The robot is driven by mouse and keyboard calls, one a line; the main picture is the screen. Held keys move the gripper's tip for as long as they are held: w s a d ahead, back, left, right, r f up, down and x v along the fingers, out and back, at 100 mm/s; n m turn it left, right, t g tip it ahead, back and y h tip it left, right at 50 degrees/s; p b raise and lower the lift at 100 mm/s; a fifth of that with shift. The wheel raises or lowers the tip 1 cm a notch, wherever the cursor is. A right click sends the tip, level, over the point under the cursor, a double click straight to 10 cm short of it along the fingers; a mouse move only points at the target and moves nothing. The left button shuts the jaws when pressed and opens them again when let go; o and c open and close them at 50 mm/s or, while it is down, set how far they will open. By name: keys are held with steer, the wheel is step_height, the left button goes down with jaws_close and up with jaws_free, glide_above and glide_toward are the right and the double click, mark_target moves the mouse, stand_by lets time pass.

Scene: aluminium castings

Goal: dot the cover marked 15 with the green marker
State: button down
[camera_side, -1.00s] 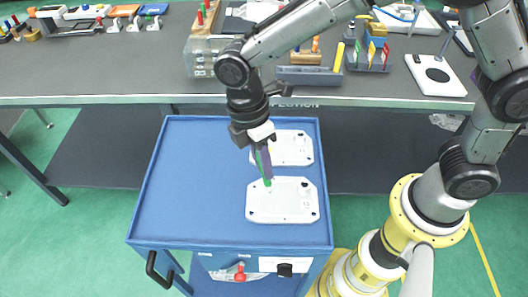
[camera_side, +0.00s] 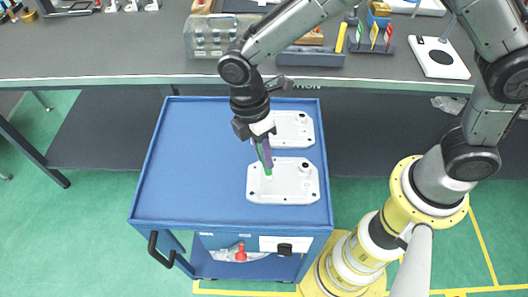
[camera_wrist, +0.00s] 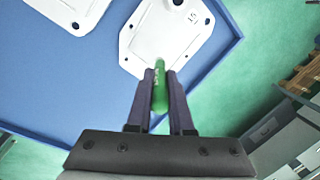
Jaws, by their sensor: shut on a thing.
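My gripper (camera_side: 265,150) is shut on the green marker (camera_side: 268,172), which points down over the left part of the near white cover (camera_side: 290,184). The marker also shows between the dark fingers in the wrist view (camera_wrist: 159,90). The wrist view shows the number 15 on this cover (camera_wrist: 165,28); the figures appear inverted. Whether the tip touches the cover I cannot tell. A second white cover (camera_side: 294,129) lies behind it, partly hidden by my gripper; its number is not readable.
Both covers lie near the right rim of the blue cart top (camera_side: 190,170); its left part is bare. The grey bench (camera_side: 120,50) stands behind, with a marker holder (camera_side: 370,45) and a clear box (camera_side: 210,35) on it.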

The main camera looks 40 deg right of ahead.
steer(key=shift+f, duration=0.65)
stand_by(1.6)
steer(key=shift+r, duration=3.6)
